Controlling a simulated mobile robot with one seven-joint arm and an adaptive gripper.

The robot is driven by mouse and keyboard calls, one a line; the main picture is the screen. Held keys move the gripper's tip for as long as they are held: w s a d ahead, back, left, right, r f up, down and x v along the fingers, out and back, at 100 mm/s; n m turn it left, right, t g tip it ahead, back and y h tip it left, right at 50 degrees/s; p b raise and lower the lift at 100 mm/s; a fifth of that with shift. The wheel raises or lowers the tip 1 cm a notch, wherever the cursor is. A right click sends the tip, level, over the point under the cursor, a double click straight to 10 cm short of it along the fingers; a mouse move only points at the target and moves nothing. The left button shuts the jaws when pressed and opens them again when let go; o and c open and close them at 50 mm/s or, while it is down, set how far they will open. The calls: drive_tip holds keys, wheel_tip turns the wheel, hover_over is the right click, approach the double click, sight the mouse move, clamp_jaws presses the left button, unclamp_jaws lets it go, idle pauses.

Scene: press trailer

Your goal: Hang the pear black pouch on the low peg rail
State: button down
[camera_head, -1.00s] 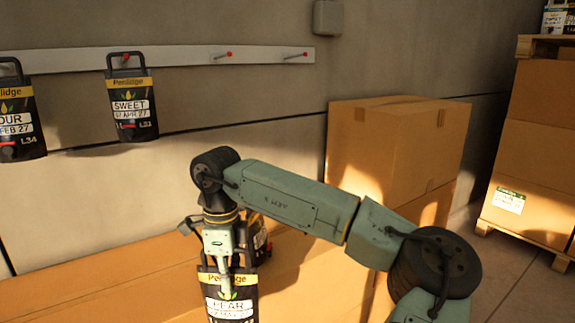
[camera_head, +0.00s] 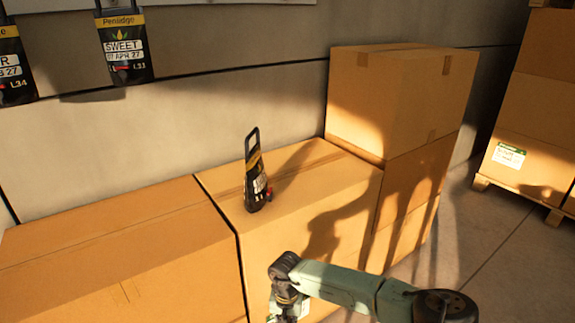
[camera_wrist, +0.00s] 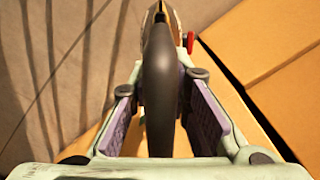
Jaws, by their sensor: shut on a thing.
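My gripper (camera_wrist: 160,100) is shut on the black loop handle of the pear black pouch (camera_wrist: 158,75) in the wrist view. The pouch's body shows only in part beyond the handle, with a red tap beside it; its label cannot be read there. In the head view my gripper (camera_head: 285,308) is cut off at the bottom edge, so its fingers and the held pouch are out of sight. A pale peg rail (camera_head: 215,3) shows as a strip along the top edge of the head view. I cannot tell whether it is the low one.
A SWEET pouch (camera_head: 124,45) and another black pouch (camera_head: 12,60) hang at upper left. A black pouch (camera_head: 257,180) stands on a cardboard box (camera_head: 310,190) by the wall. Taller stacked boxes (camera_head: 400,110) stand right of it. The floor (camera_head: 480,250) at right is clear.

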drive_tip(key=shift+s+d+f+n, duration=0.1)
drive_tip(key=shift+s+f+n, duration=0.25)
drive_tip(key=shift+f, duration=0.3)
drive_tip(key=shift+s+d+f+n, duration=0.1)
drive_tip(key=shift+f+n, duration=0.35)
drive_tip(key=shift+f, duration=0.2)
